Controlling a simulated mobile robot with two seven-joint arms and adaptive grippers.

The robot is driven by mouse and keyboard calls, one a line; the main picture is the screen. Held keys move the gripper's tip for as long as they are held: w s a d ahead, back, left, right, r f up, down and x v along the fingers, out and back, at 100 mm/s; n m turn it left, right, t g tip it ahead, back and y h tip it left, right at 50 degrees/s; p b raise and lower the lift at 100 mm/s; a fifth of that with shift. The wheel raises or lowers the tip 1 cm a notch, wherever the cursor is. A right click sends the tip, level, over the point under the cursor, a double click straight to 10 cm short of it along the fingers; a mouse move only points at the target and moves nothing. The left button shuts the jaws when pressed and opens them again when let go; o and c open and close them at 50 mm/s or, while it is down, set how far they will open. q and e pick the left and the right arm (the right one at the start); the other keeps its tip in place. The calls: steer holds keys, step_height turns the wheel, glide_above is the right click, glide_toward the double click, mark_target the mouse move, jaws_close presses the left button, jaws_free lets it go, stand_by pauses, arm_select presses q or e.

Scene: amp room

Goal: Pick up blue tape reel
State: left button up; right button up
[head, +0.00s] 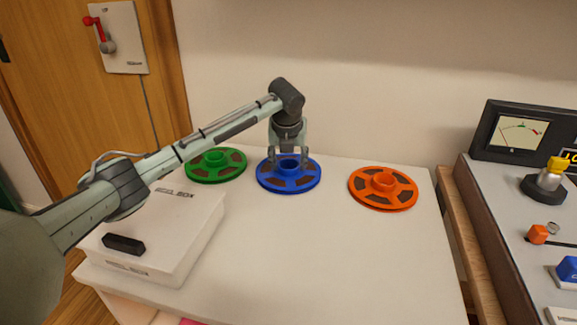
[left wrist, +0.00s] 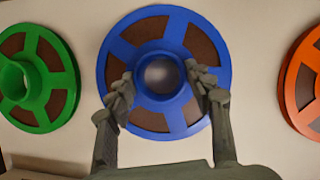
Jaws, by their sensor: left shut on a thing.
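The blue tape reel (head: 288,182) lies flat on the white tabletop, between the green and orange reels. It has a raised round hub and brown tape in its openings. My left gripper (head: 289,160) reaches down over it from above. In the left wrist view the blue reel (left wrist: 118,48) fills the middle, and the fingers of my left gripper (left wrist: 160,88) stand on either side of the hub, shut on it. The reel still looks level with the table. My right gripper is in neither view.
A green reel (head: 215,176) lies to the left and an orange reel (head: 360,185) to the right. A white box (head: 185,215) with a black handle sits front left, under my arm. A console (head: 510,205) stands at the right. The front middle of the tabletop (head: 330,265) is clear.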

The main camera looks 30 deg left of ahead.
arm_select(q)
steer(key=shift+w+r, duration=0.1)
steer(key=shift+r, duration=0.45)
step_height(320, 180, up, 3)
steer(key=shift+f, duration=0.15)
steer(key=s+a+r, duration=0.4)
steer(key=s+r, duration=0.3)
steer(key=s, duration=0.4)
steer(key=shift+b, duration=0.3)
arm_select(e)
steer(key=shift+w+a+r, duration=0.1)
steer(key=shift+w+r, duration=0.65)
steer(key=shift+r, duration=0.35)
arm_select(q)
steer(key=shift+a, duration=0.1)
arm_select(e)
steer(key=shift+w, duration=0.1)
